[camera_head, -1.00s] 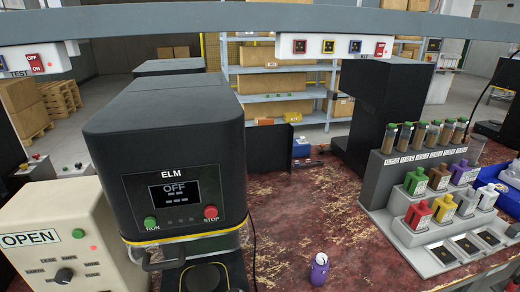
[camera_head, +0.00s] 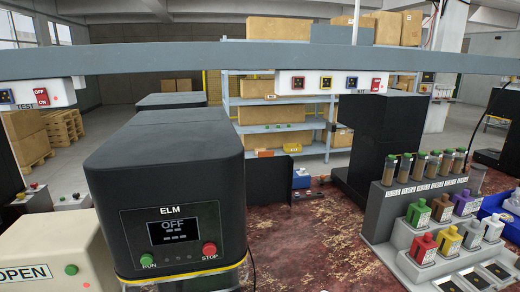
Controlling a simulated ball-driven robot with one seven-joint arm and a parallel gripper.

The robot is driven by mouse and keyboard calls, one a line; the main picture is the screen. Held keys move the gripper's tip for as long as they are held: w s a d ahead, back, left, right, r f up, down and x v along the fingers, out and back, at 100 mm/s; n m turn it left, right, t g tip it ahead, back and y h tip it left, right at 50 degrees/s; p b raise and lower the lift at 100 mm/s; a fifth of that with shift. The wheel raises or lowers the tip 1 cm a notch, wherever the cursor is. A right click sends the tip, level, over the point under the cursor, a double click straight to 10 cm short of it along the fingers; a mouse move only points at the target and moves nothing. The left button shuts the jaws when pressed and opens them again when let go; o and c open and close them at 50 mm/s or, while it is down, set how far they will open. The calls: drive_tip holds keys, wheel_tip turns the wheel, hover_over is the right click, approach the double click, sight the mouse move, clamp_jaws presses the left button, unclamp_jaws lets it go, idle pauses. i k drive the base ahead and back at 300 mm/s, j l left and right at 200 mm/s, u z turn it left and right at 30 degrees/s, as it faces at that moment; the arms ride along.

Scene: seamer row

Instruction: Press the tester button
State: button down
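A white panel labelled TEST (camera_head: 24,106) hangs under the grey overhead rail at the far left. It carries a red OFF/ON switch (camera_head: 41,97) and a dark blue-framed control (camera_head: 5,97), cut by the picture edge. A cream box labelled OPEN (camera_head: 45,250) stands at the lower left, with a green button (camera_head: 71,269) and a small red light (camera_head: 86,284). Its lower part is cut off. I cannot tell which control is the tester button. My gripper is not in view.
A black ELM machine (camera_head: 165,165) with an OFF screen, green RUN and red STOP buttons stands beside the cream box. A stepped rack (camera_head: 385,215) of vials and coloured bottles is at right. The red worn bench (camera_head: 310,245) between them is mostly clear.

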sight(70, 271)
drive_tip(key=u, duration=1.3)
